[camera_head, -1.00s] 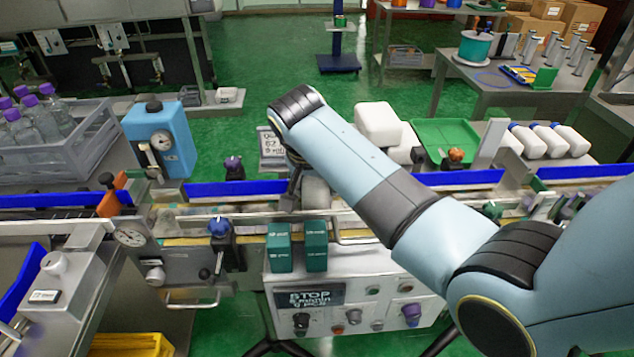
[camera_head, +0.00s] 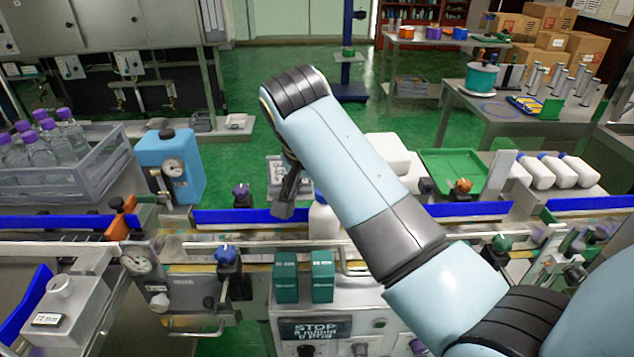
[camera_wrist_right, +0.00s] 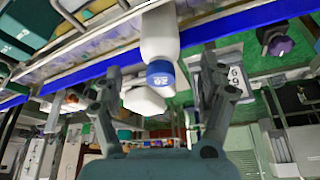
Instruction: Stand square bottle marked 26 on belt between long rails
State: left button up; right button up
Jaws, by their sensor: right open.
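In the head view the bottle (camera_head: 323,222) appears upright behind the front guide rail, partly hidden by my right arm. My right gripper (camera_head: 284,200) is just to the left of and behind it. In the wrist view the open fingers of the right gripper (camera_wrist_right: 163,95) are on either side of the bottle's cap end, with gaps visible. The belt (camera_head: 230,236) runs between the blue rear rail (camera_head: 240,215) and the metal front rail. My left gripper is out of view.
A printed card (camera_head: 276,170) stands behind the rail. Two green boxes (camera_head: 302,277) stand in front of the belt. More white bottles (camera_head: 560,171) and a green tray (camera_head: 455,170) are right.

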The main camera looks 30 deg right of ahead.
jog(key=shift+v, duration=1.75)
jog(key=shift+f, duration=0.1)
